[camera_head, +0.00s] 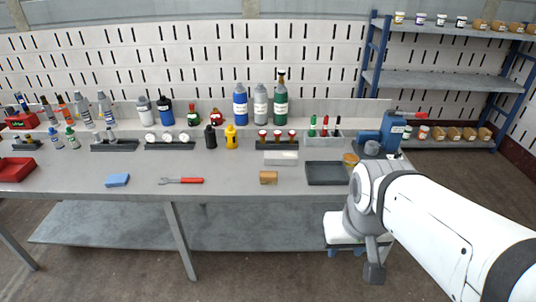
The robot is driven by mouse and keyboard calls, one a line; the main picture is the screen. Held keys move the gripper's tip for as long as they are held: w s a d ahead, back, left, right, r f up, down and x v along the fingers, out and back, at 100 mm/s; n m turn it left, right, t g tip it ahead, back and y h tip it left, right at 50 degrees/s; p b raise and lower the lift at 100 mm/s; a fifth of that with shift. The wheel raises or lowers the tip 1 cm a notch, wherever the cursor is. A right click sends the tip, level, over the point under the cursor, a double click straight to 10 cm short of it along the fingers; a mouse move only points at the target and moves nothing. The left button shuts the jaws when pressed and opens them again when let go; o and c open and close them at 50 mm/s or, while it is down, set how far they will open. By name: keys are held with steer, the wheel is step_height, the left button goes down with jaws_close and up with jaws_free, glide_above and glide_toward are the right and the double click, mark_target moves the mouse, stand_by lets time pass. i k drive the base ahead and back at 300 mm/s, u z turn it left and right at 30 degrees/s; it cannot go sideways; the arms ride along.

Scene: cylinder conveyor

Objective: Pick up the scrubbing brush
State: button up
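A small tan-brown block (268,177), which looks like the scrubbing brush, lies near the front edge of the grey workbench (230,182), right of its middle. It is too small for me to see bristles. My gripper (375,272) hangs low in front of the bench's right end, below the bench top and well apart from the block. Its fingers are too small and dark to show whether they are open or shut.
A blue sponge-like block (117,180) and a red-handled tool (182,181) lie to the left. A dark tray (327,173) sits just right of the brown block. A white box (281,158) and several bottles stand behind. A blue vise (391,130) stands at the right end.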

mark_target(266, 176)
steer(key=z, duration=0.05)
steer(key=i, duration=1.35)
steer(key=u, duration=0.65)
